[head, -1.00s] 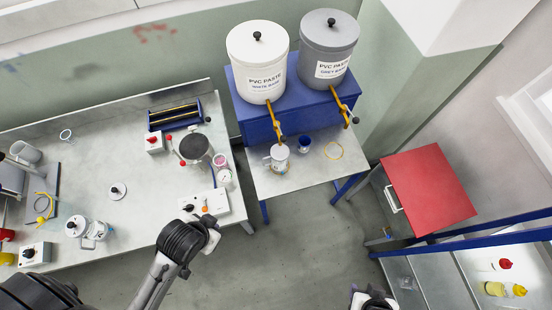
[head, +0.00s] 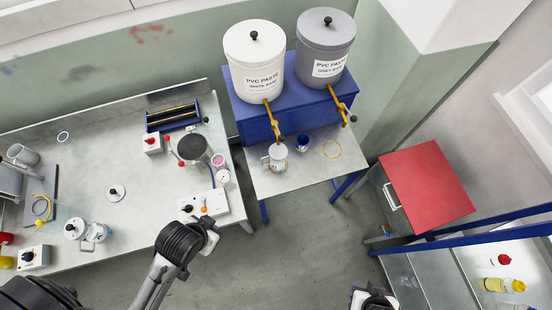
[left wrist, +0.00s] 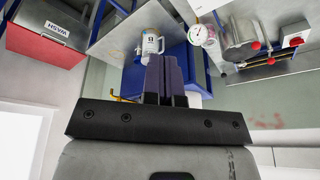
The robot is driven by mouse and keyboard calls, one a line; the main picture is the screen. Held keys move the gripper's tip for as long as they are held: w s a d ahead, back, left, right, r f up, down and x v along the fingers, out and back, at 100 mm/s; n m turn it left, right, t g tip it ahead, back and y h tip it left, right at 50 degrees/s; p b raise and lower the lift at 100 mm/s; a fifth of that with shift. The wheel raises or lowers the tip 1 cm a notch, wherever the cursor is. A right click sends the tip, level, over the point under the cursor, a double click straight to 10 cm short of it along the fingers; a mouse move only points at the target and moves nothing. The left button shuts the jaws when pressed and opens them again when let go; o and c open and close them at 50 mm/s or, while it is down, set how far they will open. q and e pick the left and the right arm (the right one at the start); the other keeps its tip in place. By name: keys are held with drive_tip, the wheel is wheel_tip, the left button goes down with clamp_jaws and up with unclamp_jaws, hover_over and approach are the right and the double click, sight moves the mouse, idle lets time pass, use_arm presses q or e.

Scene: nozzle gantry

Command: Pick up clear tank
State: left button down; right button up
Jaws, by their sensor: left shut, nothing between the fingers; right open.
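I cannot tell for certain which thing is the clear tank. In the head view a faint see-through container (head: 408,282) stands on the grey surface at the lower right, its outline hard to make out. My right gripper (head: 374,300) is at the bottom edge, left of that container, partly cut off by the frame; it is open. My left arm reaches in from the lower left, its wrist in front of the left bench. In the left wrist view my left gripper (left wrist: 160,78) is shut with nothing between its fingers; a white labelled jug (left wrist: 150,45) shows behind them.
A red-topped cabinet (head: 428,188) stands at right, above a blue rail (head: 470,240). A yellow bottle (head: 500,285) and a red cap (head: 504,259) are at the lower right. Two paste drums stand on a blue stand (head: 238,105). The left bench (head: 95,170) is cluttered; floor between is clear.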

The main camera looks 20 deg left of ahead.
idle(0.4)
use_arm(q)
drive_tip(key=c, duration=1.3)
unclamp_jaws()
drive_tip(key=shift+d, duration=0.2)
drive_tip(key=o, duration=1.1)
drive_tip(key=shift+a, duration=0.2)
